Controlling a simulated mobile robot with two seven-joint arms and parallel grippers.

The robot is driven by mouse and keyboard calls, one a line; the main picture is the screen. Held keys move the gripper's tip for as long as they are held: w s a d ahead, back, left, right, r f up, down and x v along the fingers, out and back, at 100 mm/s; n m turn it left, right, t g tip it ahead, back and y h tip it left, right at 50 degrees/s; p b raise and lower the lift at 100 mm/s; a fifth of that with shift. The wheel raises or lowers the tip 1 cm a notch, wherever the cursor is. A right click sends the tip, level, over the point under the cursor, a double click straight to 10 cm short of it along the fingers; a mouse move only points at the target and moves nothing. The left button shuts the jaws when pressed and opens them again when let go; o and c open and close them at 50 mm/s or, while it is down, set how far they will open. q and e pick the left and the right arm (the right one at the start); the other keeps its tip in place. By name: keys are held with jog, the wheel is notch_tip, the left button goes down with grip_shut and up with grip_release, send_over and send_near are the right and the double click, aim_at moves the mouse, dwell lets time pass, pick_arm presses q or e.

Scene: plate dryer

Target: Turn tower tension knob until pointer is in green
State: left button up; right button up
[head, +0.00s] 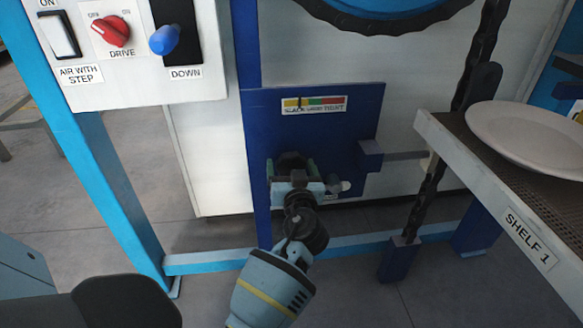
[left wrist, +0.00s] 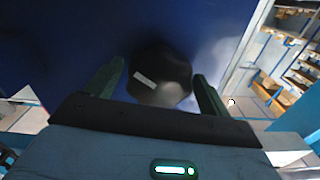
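The tension knob (left wrist: 160,78) is black and faceted, with a white mark tilted across its face in the left wrist view. In the head view the knob (head: 291,161) is mostly hidden by my left gripper (head: 295,170). That gripper is open, one finger on each side of the knob; the left wrist view shows the fingers (left wrist: 158,80) with narrow gaps beside it. The tension gauge (head: 314,105) above has yellow, green and red bands. Its dark pointer (head: 300,103) stands in the yellow, close to the green edge. My right gripper is not in view.
The knob and gauge sit on a dark blue panel (head: 356,119). A blue block with a grey rod (head: 405,156) juts out at right. Shelf 1 (head: 480,165) holds a white plate (head: 530,138). A switch box (head: 140,80) is at upper left.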

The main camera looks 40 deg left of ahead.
pick_arm(q)
jog(key=shift+o, duration=0.3)
jog(key=v, duration=0.7)
jog(key=shift+s+d, duration=0.25)
jog(key=shift+d, duration=0.05)
